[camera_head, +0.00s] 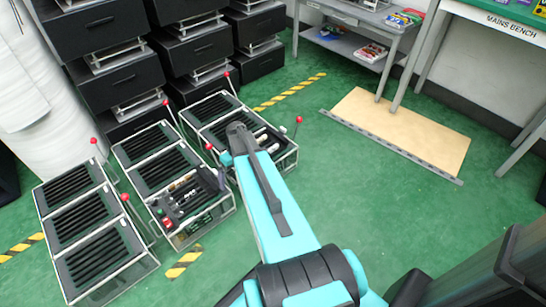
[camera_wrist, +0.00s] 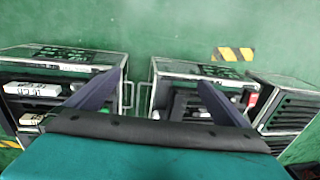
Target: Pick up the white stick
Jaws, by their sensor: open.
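My gripper (camera_wrist: 160,78) is open and empty in the wrist view, its two dark fingers spread over the gap between two crates. In the head view, its dark end (camera_head: 211,180) is partly visible over the right part of the middle crate. A white stick-like piece with dark marks (camera_wrist: 33,89) lies in the left crate in the wrist view, left of the fingers and apart from them. In the head view, small pale pieces (camera_head: 272,147) show in the right crate beside my arm. I cannot tell which of them is the white stick. My arm hides part of that crate.
The middle crate (camera_head: 226,207) holds several small dark and pale items. A left crate (camera_head: 147,262) has dark slats. Upright levers with red knobs (camera_head: 299,120) stand by the crates. Black drawer stacks (camera_head: 200,45) rise behind.

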